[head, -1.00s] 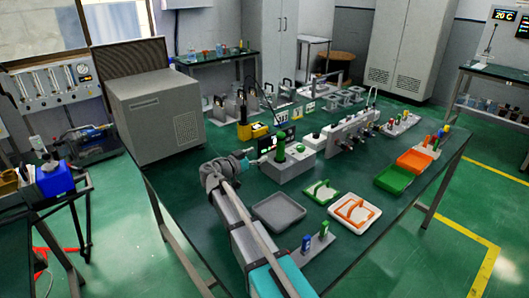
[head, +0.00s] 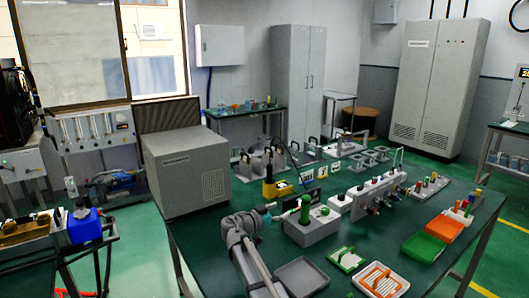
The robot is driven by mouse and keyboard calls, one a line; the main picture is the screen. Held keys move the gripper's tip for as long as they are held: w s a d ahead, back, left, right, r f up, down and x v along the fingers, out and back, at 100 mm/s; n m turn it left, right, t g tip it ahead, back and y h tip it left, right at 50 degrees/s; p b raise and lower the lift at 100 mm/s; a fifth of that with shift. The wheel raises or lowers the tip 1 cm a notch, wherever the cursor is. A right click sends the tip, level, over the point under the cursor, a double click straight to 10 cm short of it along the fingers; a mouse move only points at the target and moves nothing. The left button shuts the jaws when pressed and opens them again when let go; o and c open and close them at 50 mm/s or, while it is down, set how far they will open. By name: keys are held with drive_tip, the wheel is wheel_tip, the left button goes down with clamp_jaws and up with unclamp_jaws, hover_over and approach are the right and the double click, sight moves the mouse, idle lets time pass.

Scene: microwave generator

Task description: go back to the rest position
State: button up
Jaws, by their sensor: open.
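My gripper (head: 275,211) is in the head view at the end of my grey arm, above the dark green table (head: 215,262). It is small and partly hidden by the arm, and it is open. I see nothing held in it. A grey box with a green knob (head: 312,230) stands just right of it. A yellow-and-black device (head: 277,189) stands behind it. I cannot tell whether the gripper touches either one.
A large grey cabinet-like unit (head: 187,172) stands left of my arm. A grey tray (head: 302,277), a green frame (head: 346,260) and an orange-and-white tray (head: 380,281) lie in front. Green (head: 423,247) and orange (head: 444,229) bins are at right.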

drive_tip(key=shift+r+p, duration=2.35)
drive_tip(key=shift+r, duration=0.6)
